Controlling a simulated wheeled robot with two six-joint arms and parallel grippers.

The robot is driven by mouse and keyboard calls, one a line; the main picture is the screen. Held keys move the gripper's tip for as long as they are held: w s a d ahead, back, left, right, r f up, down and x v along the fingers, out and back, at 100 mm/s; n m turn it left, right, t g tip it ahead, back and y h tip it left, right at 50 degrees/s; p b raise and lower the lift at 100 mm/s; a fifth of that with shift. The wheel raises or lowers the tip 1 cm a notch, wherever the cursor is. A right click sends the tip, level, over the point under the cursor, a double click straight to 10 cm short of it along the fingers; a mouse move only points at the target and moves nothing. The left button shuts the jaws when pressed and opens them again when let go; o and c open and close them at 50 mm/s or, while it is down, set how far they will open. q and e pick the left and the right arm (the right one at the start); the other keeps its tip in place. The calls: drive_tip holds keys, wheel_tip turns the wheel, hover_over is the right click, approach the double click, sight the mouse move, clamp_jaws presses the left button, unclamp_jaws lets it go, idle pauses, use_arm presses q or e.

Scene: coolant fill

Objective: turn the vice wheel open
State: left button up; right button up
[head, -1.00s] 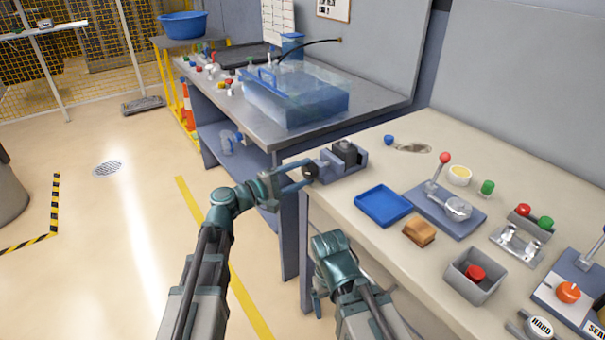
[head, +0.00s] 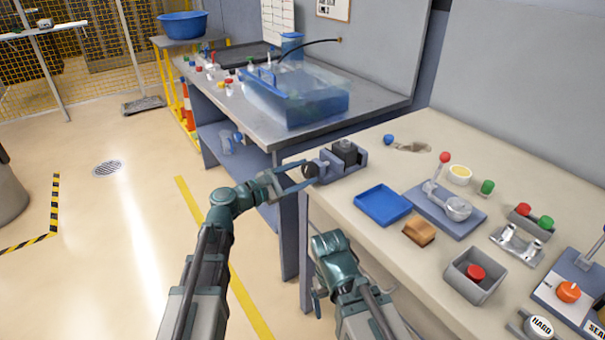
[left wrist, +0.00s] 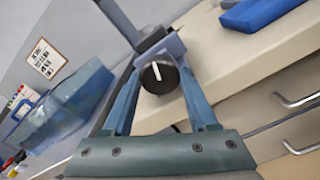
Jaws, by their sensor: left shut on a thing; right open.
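The grey vice (head: 343,158) stands at the left corner of the pale workbench, a dark block between its jaws. Its wheel (head: 310,170) faces left, toward my left gripper (head: 303,173). My right gripper (head: 319,296) is low in front of the bench edge, away from the vice. It is open, its fingers partly hidden by its own wrist.
A blue tray (head: 383,204), a brown sponge-like block (head: 419,231) and a lever fixture (head: 446,205) stand right of the vice. A clear blue tank (head: 300,98) stands on the grey bench behind. The floor at left is open.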

use_arm(q)
drive_tip(key=shift+f+n, duration=0.1)
drive_tip(key=shift+n, duration=0.4)
drive_tip(key=o, duration=1.4)
drive_tip(key=v, duration=1.4)
drive_tip(key=x, duration=1.4)
